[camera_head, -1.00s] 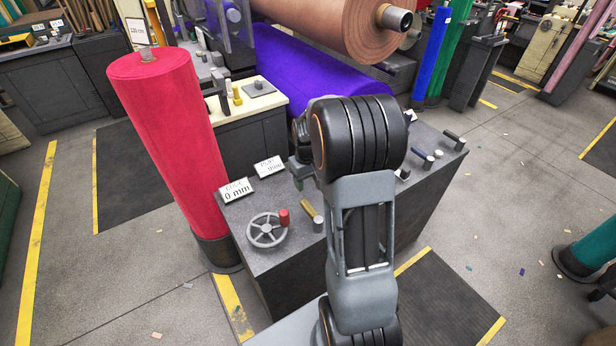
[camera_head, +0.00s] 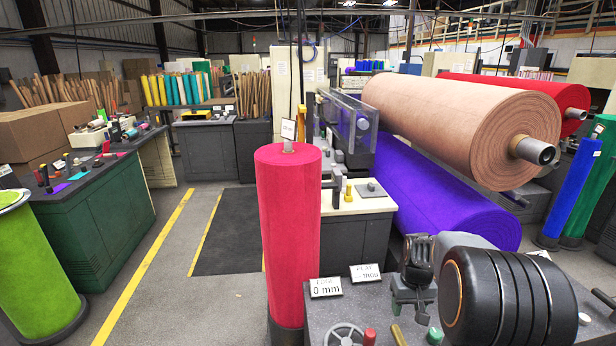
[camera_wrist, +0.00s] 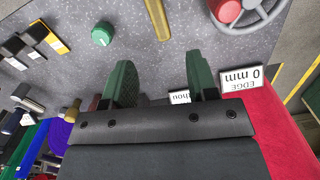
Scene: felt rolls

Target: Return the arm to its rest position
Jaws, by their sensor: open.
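My gripper (camera_head: 413,296) is over the grey console top (camera_head: 328,303), behind the black round joint of my arm at the lower right of the head view. In the wrist view its two green fingers (camera_wrist: 163,82) stand wide apart with nothing between them. A green knob (camera_wrist: 103,34) and a brass-coloured bar (camera_wrist: 157,18) on the console show beyond the fingers. The "EDGE 0 mm" sign (camera_wrist: 243,78) is right of the right finger. A second sign (camera_wrist: 180,97) is partly hidden behind the gripper.
A tall red felt roll (camera_head: 288,230) stands left of the console. A handwheel (camera_head: 343,335) with a red grip is at the console's front. Purple (camera_head: 440,195) and tan (camera_head: 450,130) rolls lie behind. Open floor with yellow lines (camera_head: 150,265) is at the left.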

